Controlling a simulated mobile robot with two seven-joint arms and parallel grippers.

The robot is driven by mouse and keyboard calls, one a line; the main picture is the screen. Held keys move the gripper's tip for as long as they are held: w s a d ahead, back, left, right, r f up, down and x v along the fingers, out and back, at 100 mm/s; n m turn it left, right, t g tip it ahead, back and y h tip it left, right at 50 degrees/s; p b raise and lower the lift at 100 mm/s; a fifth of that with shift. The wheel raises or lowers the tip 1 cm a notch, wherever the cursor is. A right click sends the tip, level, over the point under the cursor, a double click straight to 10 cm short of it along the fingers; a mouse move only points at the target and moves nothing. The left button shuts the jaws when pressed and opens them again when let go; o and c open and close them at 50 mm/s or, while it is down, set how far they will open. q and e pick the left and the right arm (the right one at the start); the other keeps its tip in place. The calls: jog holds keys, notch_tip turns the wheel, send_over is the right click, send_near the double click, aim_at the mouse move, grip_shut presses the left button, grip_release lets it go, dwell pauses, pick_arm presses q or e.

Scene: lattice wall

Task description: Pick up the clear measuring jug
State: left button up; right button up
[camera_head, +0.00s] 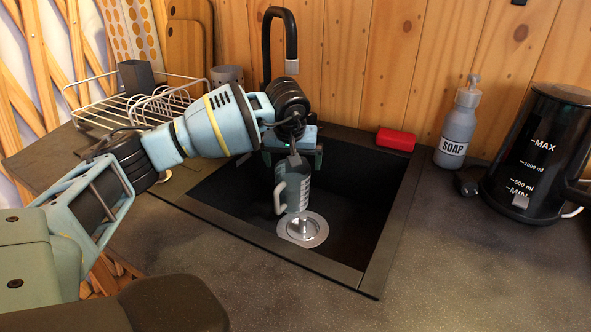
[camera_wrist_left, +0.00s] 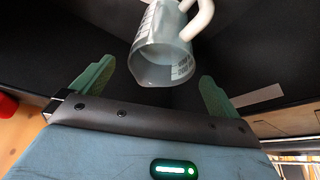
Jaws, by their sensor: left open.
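The clear measuring jug (camera_head: 294,187) is in the black sink (camera_head: 365,196), near the round drain. It has a white handle on its left side in the head view and pale scale markings. My left gripper (camera_head: 291,160) is over the sink, just above and behind the jug. In the left wrist view, the jug (camera_wrist_left: 163,58) lies ahead of and between the two green fingers of my left gripper (camera_wrist_left: 150,85). The fingers are open and apart, with nothing held between them. My right gripper is not in view.
A black faucet (camera_head: 281,40) stands behind the sink. A red sponge (camera_head: 396,139) lies on the back rim, with a soap bottle (camera_head: 459,122) and a kettle (camera_head: 540,150) to the right. A wire dish rack (camera_head: 125,108) is at the left. The front counter is clear.

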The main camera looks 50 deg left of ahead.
aim_at(293, 173)
pick_arm(q)
jog(key=shift+s+x, duration=0.2)
jog(key=shift+x, duration=1.45)
jog(key=shift+s+x, duration=0.15)
jog(key=shift+x, duration=1.5)
jog(key=shift+d, duration=0.1)
jog(key=c, duration=1.1)
jog(key=shift+o, duration=0.2)
jog(key=shift+d+r, duration=0.2)
jog(key=shift+r, duration=0.35)
notch_tip(293, 173, up, 6)
jog(key=s+d, duration=0.4)
jog(key=d, duration=0.4)
jog(key=s+d, duration=0.5)
jog(key=d, duration=0.4)
jog(key=shift+d, duration=0.2)
